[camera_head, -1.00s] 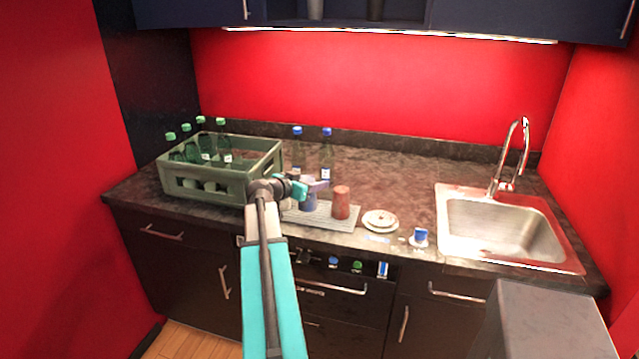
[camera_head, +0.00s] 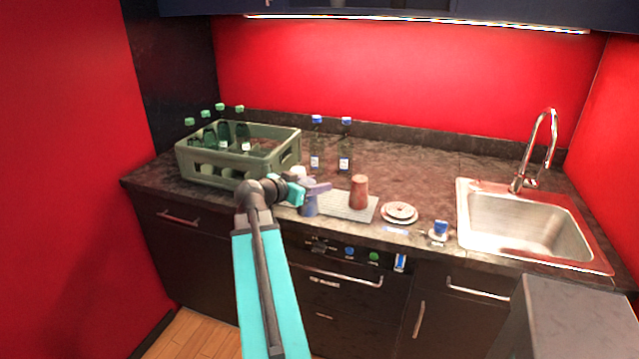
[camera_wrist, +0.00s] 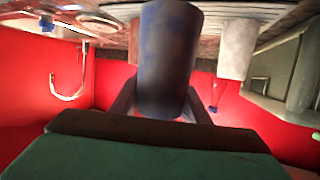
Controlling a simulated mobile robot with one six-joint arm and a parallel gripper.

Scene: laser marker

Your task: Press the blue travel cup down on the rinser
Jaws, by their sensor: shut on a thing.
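To the right of the tray are a round white stacked piece (camera_head: 400,212) and a small white dish with a blue item (camera_head: 439,232). I cannot tell which piece is the rinser.
A reddish cup (camera_head: 359,192) stands on the tray (camera_head: 338,206). A pale cup (camera_wrist: 237,48) is beside the held cup. A green crate of bottles (camera_head: 228,168) is at left, two blue-capped bottles (camera_head: 345,150) behind, a sink (camera_head: 520,225) at right.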

